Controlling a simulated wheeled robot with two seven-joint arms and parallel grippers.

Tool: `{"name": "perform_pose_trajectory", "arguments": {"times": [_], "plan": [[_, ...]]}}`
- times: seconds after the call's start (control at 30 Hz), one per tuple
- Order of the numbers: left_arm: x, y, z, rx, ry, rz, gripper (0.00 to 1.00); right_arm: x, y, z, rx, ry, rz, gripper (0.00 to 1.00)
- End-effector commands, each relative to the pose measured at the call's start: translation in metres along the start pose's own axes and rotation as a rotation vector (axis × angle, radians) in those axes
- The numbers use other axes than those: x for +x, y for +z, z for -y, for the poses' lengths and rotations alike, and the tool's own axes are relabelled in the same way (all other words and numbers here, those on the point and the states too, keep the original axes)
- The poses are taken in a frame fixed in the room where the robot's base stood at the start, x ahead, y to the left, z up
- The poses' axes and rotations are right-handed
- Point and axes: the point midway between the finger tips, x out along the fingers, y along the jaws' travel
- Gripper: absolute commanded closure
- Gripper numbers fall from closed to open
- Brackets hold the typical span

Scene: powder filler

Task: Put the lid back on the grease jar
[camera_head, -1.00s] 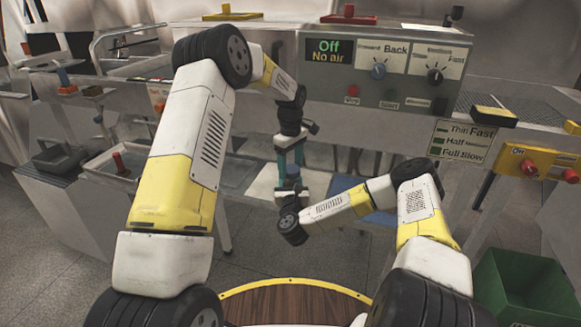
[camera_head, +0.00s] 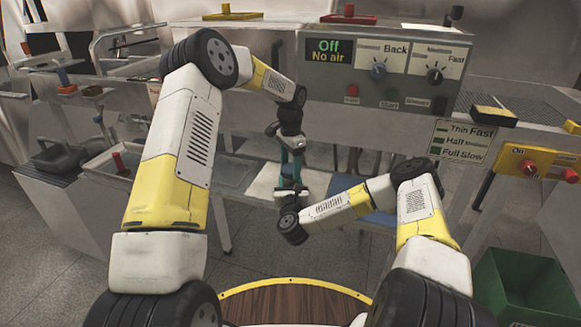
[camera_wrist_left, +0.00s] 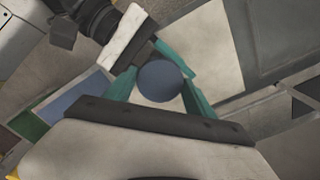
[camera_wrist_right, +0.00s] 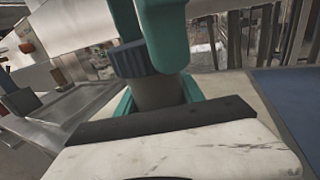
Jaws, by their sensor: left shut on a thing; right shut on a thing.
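The lid is dark blue-grey; it shows as a round top in the left wrist view (camera_wrist_left: 160,81) and as a ribbed cap in the right wrist view (camera_wrist_right: 133,60). My left gripper (camera_head: 296,160) points down with its teal fingers shut on the lid's sides. The grey jar (camera_wrist_right: 158,94) stands directly below the lid, between the teal fingers of my right gripper (camera_wrist_right: 158,100), which is shut on it. Lid and jar look lined up and close to touching; whether the lid is seated cannot be told. In the head view my grippers largely hide both.
A control panel (camera_head: 385,75) reading "Off, No air" stands behind the grippers. A white pad (camera_head: 265,180) and a blue pad (camera_head: 370,215) lie near them. A grey tray (camera_head: 105,172) is at left, a green bin (camera_head: 520,285) at lower right.

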Motion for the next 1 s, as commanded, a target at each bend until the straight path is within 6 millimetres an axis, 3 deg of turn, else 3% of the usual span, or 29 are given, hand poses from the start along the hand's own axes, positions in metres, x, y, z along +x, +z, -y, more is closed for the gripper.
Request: {"name": "perform_pose_trajectory", "arguments": {"times": [0.07, 0.1, 0.2, 0.57, 0.9, 1.0], "plan": [[-0.001, 0.0, 0.0, -0.002, -0.001, -0.001, 0.86, 0.0, -0.001, 0.0, 0.0, 0.0, -0.002, 1.0], [-0.001, 0.0, 0.0, -0.002, -0.001, -0.001, 0.33, 0.0, -0.001, 0.0, 0.0, 0.0, -0.002, 1.0], [-0.001, 0.0, 0.0, -0.004, -0.001, -0.001, 0.15, 0.0, -0.001, 0.0, 0.0, 0.0, -0.002, 1.0], [-0.003, 0.0, 0.0, -0.006, -0.001, 0.0, 0.15, 0.0, -0.001, 0.0, 0.0, 0.0, -0.002, 1.0], [-0.042, 0.0, 0.001, -0.006, -0.001, -0.001, 0.15, 0.0, -0.001, 0.0, 0.0, 0.0, -0.002, 1.0], [-0.045, 0.0, 0.0, -0.006, 0.0, 0.0, 0.15, 0.0, -0.001, 0.0, 0.0, 0.0, -0.002, 1.0]]}}
